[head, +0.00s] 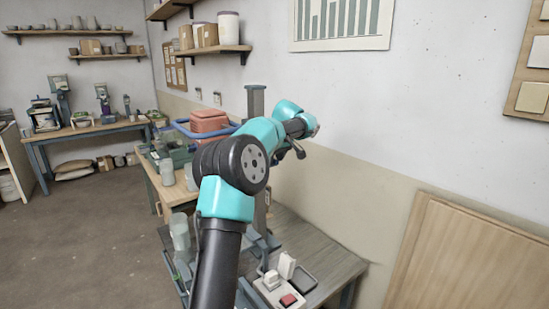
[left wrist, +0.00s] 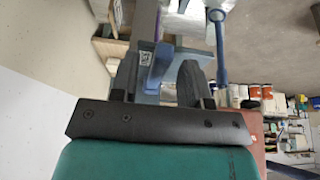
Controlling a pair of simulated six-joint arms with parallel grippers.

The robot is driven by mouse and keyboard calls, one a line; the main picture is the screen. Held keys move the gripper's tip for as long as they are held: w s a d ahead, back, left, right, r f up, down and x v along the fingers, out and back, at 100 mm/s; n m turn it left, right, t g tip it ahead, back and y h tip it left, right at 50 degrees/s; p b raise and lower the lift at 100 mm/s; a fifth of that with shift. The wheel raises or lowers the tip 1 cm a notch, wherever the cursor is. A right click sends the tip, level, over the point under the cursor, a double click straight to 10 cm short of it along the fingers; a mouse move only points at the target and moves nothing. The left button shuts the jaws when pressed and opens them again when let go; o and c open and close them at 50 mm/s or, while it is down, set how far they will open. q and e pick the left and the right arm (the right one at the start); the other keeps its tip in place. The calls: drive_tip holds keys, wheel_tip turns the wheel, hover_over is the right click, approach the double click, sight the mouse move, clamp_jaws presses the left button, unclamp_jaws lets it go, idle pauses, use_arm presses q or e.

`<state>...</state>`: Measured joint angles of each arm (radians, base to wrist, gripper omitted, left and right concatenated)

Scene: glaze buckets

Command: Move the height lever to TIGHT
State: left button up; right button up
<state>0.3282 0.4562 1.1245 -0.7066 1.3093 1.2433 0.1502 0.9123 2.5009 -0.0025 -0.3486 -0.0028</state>
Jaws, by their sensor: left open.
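My left gripper (head: 298,150) is beside the upper part of a grey-blue upright column (head: 256,101) in the head view, small and partly hidden by my arm. In the left wrist view the left gripper (left wrist: 158,85) has two dark fingers spread apart. A blue-grey part (left wrist: 147,82) with a small square-patterned label lies between or just beyond them; I cannot tell whether they touch it. A blue bar with a rounded end (left wrist: 220,50) is to the right of the fingers. I cannot tell which part is the height lever, and no TIGHT mark is readable. My right gripper is not in view.
A control box with a red button (head: 289,300) sits on the grey workbench (head: 325,260) at the bottom. A wall is close on the right; a wooden panel (head: 470,255) leans there.

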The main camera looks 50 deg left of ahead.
use_arm(q)
clamp_jaws()
